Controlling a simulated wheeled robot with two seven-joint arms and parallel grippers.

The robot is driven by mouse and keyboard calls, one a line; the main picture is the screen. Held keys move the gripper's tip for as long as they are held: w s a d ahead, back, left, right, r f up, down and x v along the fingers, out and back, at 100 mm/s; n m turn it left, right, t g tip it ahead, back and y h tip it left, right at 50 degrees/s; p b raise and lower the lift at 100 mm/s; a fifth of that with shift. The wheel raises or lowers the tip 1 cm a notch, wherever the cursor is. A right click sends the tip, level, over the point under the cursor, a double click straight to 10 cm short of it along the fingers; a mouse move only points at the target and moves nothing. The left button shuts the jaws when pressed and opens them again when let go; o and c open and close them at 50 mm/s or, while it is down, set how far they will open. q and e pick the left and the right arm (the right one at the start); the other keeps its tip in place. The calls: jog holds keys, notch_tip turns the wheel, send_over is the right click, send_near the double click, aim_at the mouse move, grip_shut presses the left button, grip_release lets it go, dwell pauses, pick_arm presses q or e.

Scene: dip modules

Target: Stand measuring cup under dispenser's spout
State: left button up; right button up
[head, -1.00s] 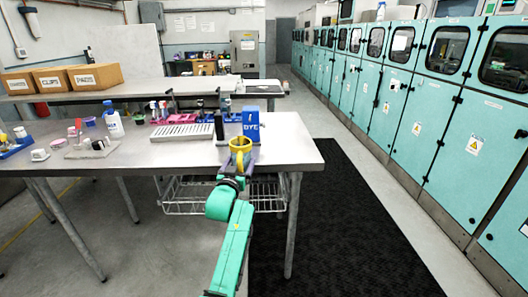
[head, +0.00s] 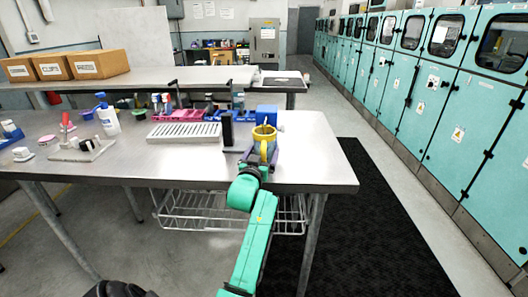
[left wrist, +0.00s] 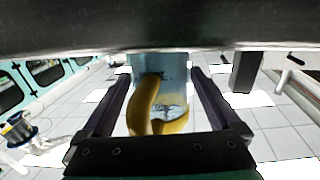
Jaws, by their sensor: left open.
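A yellow measuring cup (head: 264,135) stands near the front right edge of the steel table, in front of a blue dispenser box (head: 266,112). In the head view the cup overlaps the box's lower front; the spout cannot be made out. My left gripper (head: 259,160) is at the cup's near side, and the wrist partly hides the cup's lower part. In the left wrist view, the cup's curved yellow handle (left wrist: 146,103) lies between the two dark fingers, which are apart with gaps beside the handle. My right gripper is not in view.
A black upright block (head: 228,129) stands just left of the cup. A white slotted rack (head: 184,132), a white bottle (head: 109,120) and a small stand (head: 85,150) are farther left. The table front between them is clear. Boxes (head: 100,63) sit on the rear bench.

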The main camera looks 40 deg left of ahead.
pick_arm(q)
jog(key=shift+s+d+r, duration=0.15)
jog(key=shift+s+r, duration=0.1)
jog(key=shift+w+f, duration=0.15)
jog(key=shift+f, duration=0.2)
jog(key=b+v, duration=0.1)
jog(key=v, duration=1)
jog(key=shift+s, duration=0.4)
jog(key=shift+d, duration=0.1)
